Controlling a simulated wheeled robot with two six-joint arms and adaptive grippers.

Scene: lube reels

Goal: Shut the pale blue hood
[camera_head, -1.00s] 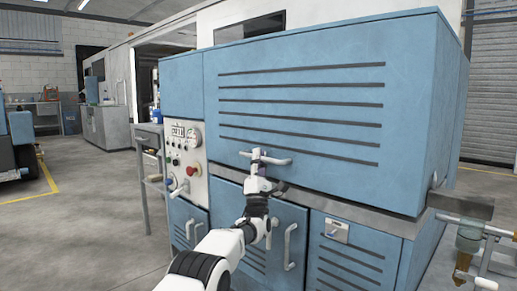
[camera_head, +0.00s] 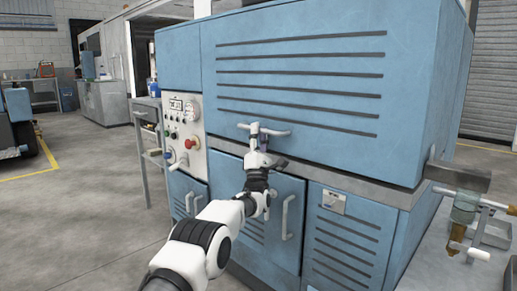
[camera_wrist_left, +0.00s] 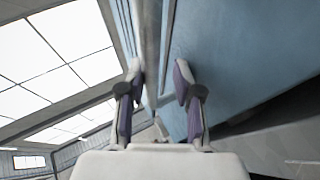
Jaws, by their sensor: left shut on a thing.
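The pale blue hood (camera_head: 300,65) is the large slotted upper front of the machine. Its lower edge lies along the grey band (camera_head: 350,184) with no clear gap showing. A pale bar handle (camera_head: 279,132) sits low on its front. My left gripper (camera_head: 258,138) is at this handle and shut on it. In the left wrist view my fingers (camera_wrist_left: 158,85) stand either side of a pale bar, close to the blue surface (camera_wrist_left: 235,50); the exact contact is blurred. My right gripper is not in view.
A control panel (camera_head: 184,125) with knobs is left of the hood. Lower blue doors (camera_head: 275,225) with upright handles are below my wrist. A greenish fitting (camera_head: 463,208) juts out at the right. Open floor (camera_head: 75,220) lies to the left.

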